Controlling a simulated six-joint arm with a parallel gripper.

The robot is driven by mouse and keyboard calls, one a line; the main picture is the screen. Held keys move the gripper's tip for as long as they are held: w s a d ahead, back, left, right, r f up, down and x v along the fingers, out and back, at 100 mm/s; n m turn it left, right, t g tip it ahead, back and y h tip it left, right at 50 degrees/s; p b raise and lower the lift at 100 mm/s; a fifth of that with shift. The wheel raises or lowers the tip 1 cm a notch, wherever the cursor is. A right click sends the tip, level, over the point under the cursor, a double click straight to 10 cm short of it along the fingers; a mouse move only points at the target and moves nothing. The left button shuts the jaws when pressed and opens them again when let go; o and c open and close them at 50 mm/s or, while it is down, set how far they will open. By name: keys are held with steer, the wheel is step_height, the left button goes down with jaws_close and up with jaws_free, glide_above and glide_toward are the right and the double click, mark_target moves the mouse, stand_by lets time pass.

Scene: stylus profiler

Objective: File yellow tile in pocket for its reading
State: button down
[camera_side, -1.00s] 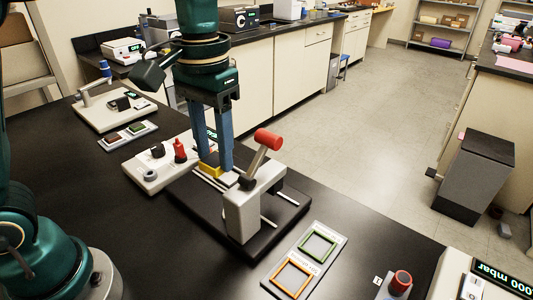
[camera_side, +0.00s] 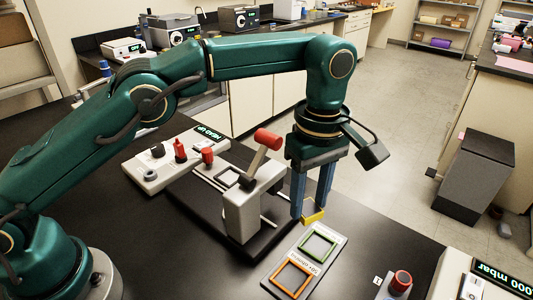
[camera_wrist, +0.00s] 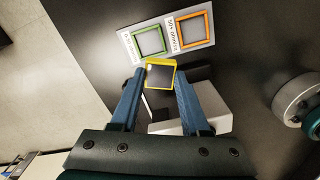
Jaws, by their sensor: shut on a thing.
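My gripper (camera_side: 312,212) is shut on the yellow tile (camera_side: 314,212) and holds it above the bench, just behind the pocket board (camera_side: 307,257). In the wrist view the yellow-rimmed tile (camera_wrist: 160,73), with a dark face, sits between the blue fingertips (camera_wrist: 159,82). The board has a green-framed pocket (camera_side: 318,245) and an orange-framed pocket (camera_side: 292,278), both empty. The orange one is labelled "50+ ohms/sq"; the green label is hard to read. The profiler (camera_side: 241,212), with its red-knobbed lever, stands left of the tile; its stage frame is empty. Its display (camera_side: 209,132) reads "HEAD UP".
A control box (camera_side: 160,165) with red and dark knobs sits left of the profiler. A red-capped button (camera_side: 400,283) and a gauge marked "mbar" (camera_side: 490,272) stand right of the board. Dark bench is clear between them.

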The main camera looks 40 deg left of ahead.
mark_target(317, 246)
steer(key=f+n, duration=0.1)
steer(key=d+f+n, duration=0.1)
steer(key=f, duration=0.1)
steer(key=w+d+f+n, duration=0.1)
steer(key=n, duration=0.1)
steer(key=shift+d+f, duration=0.2)
steer(key=shift+f, duration=0.05)
steer(key=shift+f, duration=0.1)
steer(key=shift+f, duration=0.9)
steer(key=shift+f, duration=0.4)
steer(key=shift+f, duration=0.35)
stand_by(0.3)
